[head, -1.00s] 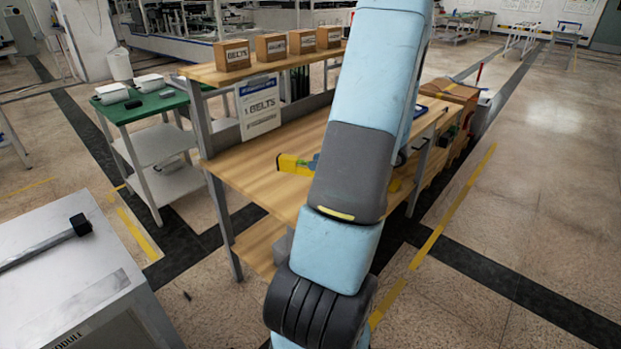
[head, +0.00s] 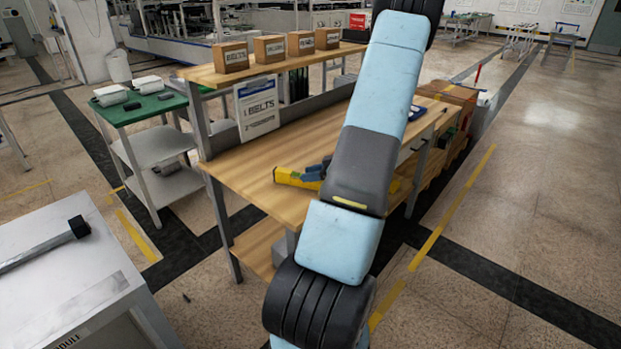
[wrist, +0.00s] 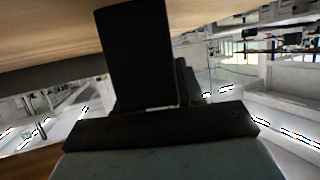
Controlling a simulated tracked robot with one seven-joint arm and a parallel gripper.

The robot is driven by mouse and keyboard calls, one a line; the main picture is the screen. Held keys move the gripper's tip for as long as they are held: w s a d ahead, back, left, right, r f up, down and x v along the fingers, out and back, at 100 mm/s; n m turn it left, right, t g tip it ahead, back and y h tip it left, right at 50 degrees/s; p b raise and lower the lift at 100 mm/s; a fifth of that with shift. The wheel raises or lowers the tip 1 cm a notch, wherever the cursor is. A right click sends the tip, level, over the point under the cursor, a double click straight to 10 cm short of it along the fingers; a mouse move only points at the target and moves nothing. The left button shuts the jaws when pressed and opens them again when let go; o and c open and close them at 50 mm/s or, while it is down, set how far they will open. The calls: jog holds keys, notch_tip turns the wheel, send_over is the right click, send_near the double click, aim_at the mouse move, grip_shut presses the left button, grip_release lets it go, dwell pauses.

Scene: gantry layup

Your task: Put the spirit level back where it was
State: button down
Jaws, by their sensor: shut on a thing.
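The yellow spirit level (head: 293,178) shows in the head view at the workbench's near side, beside my forearm. Its middle is hidden behind my arm, and a bit of yellow shows on the arm's other side. Dark blue parts lie against its visible end; I cannot tell what they belong to. My gripper is mostly hidden behind my arm in the head view. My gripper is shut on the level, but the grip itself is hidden. I cannot tell whether the level touches the bench.
The wooden workbench (head: 250,165) has clear top at its left end. A green-topped cart (head: 150,108) stands left. A grey cabinet (head: 85,285) with a black-ended bar stands at front left.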

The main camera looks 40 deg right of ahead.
jog(key=shift+f, duration=0.6)
jog(key=c, duration=0.7)
grip_release()
jog(key=shift+s, duration=0.1)
